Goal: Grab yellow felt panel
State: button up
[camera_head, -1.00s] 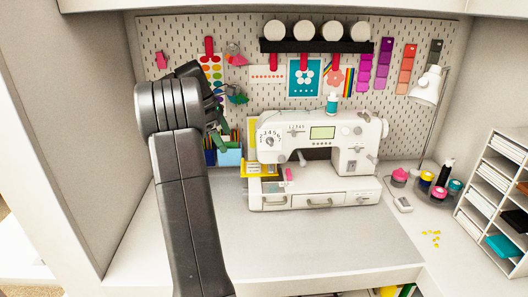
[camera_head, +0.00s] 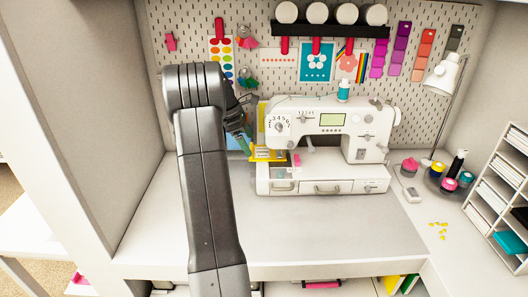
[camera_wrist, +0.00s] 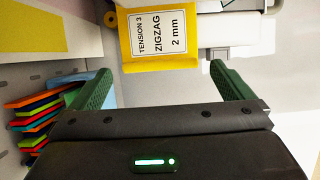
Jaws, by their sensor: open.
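A yellow panel with a white label reading "TENSION 3 ZIGZAG 2 mm" (camera_wrist: 158,38) is at the top middle of the wrist view. In the head view this yellow piece (camera_head: 266,154) is at the left end of the sewing machine (camera_head: 325,145). Another plain yellow sheet (camera_wrist: 45,27) is at the wrist view's upper left; which one is felt I cannot tell. My gripper (camera_wrist: 163,68) is open, with green fingers on either side of the labelled panel's near edge. Nothing is clamped. In the head view my arm partly hides the gripper (camera_head: 243,138).
Colourful folders (camera_wrist: 42,108) stand in a blue holder left of my gripper in the wrist view. A pegboard (camera_head: 190,45) backs the desk. A lamp (camera_head: 445,78), jars (camera_head: 448,184) and a shelf unit (camera_head: 505,190) are on the right. The desk front (camera_head: 290,230) is clear.

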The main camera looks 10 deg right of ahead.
aim_at(261, 153)
jog(key=shift+x, duration=1.45)
jog(key=c, duration=0.7)
jog(key=shift+r+p, duration=0.25)
jog(key=shift+p, duration=0.2)
